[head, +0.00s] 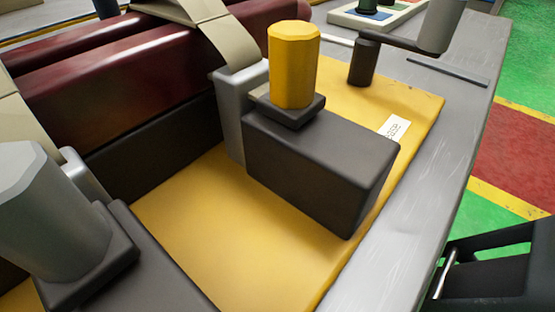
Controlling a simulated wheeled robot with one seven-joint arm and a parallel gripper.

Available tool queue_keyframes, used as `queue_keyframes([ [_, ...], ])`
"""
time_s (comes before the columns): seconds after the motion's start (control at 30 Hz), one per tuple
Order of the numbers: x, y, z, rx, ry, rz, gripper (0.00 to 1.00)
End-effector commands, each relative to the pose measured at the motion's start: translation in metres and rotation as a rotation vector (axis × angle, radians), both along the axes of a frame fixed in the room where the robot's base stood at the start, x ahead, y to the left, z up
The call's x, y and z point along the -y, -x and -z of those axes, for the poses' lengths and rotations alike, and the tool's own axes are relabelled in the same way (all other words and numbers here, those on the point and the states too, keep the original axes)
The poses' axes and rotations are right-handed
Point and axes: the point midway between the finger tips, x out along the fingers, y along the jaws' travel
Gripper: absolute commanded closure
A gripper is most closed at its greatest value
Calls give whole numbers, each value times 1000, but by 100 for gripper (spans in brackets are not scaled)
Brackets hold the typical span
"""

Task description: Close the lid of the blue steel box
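I see no blue steel box and no lid in the head view. My gripper cannot be made out in this view either. Whether the box is open or closed cannot be told from here.
A yellow plate (230,220) on a grey metal bench (420,165) carries a dark block (318,165) with a yellow knob (293,65). A grey knob (45,215) stands front left, dark red rollers (140,90) behind. A black slotted part (500,275) is at lower right.

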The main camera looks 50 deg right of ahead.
Motion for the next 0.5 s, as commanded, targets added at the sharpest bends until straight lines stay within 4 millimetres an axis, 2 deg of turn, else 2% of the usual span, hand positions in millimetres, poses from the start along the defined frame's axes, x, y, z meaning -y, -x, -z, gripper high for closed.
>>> queue_keyframes([
  [0.17, 0, 0, 0, 0, 0, 0, 64],
  [0.5, -1, 0, 0, 0, 0, -1, 97],
])
